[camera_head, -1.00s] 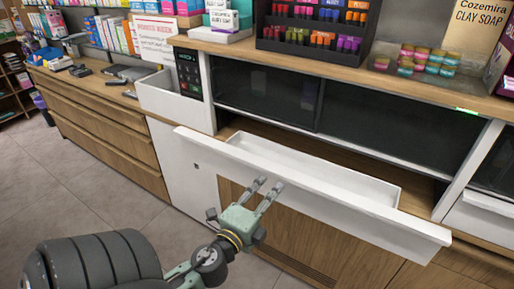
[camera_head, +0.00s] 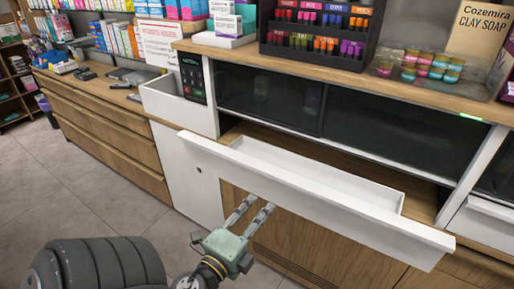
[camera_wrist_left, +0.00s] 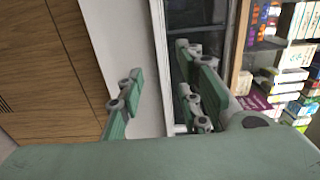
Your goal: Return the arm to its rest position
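My left gripper (camera_head: 260,204) is in the lower middle of the head view, in front of the counter and below the front edge of the pulled-out white drawer (camera_head: 310,189). Its two fingers lie parallel with a gap between them and nothing in it. In the left wrist view the fingers (camera_wrist_left: 158,85) are also apart and empty, with a wood panel and a pale surface beyond. The drawer is open and its visible inside is empty. My right gripper is not in view.
The counter (camera_head: 345,79) holds a dark rack (camera_head: 318,40) of small coloured items, several jars (camera_head: 432,70) and boxes. Clear tiled floor (camera_head: 90,190) lies at the left, before the wooden drawers.

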